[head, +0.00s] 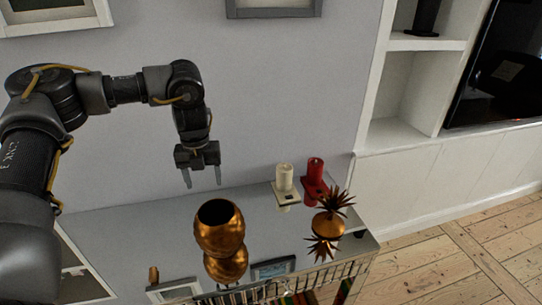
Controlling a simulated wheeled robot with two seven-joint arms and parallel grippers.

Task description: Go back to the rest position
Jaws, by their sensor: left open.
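My left arm comes in from the left, bent at the elbow. My left gripper (202,178) points down with its two fingers apart and nothing between them. It hangs above the back of the glossy shelf top (180,211), behind and a little left of a round gold vase (219,228). It looks apart from the vase. My right gripper is not in view.
White built-in shelving (402,90) and a dark screen (505,75) are at right. Bare floorboards (440,265) are clear at lower right.

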